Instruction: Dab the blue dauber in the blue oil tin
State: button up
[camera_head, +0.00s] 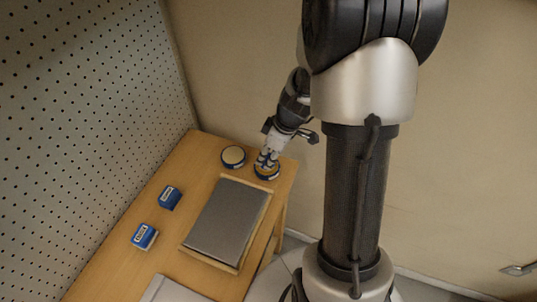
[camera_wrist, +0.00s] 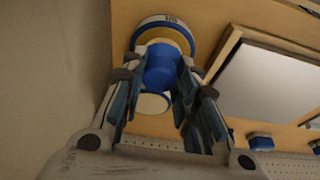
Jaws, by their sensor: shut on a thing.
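My gripper (camera_head: 267,156) is shut on the blue dauber (camera_wrist: 161,66), a blue, rounded piece between the fingers in the wrist view. In the head view the fingers hide most of the dauber. A round tin (camera_head: 267,174) with a blue side lies right under the gripper. In the wrist view this tin (camera_wrist: 167,20) shows a labelled blue and white rim and a tan inside, and the dauber overlaps its opening. I cannot tell whether the dauber touches the inside.
A second round blue-sided tin (camera_head: 233,156) with a cream top stands close by on the left. A wooden tray (camera_head: 214,264) holding a grey panel (camera_head: 228,219) lies nearer. Two blue labelled blocks (camera_head: 169,198) (camera_head: 144,237) stand left of it. A pegboard (camera_head: 90,110) walls the left side.

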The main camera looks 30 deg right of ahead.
aim_at(268, 157)
jog(key=shift+r+p, duration=1.95)
jog(key=shift+r, duration=1.6)
jog(key=shift+f, duration=0.1)
jog(key=w+a+r+m+h, duration=0.2)
jog(key=a+m, duration=0.5)
jog(key=a, duration=0.5)
jog(key=shift+w+a+r+t, duration=0.4)
jog(key=shift+w+r, duration=0.2)
jog(key=shift+w, duration=0.6)
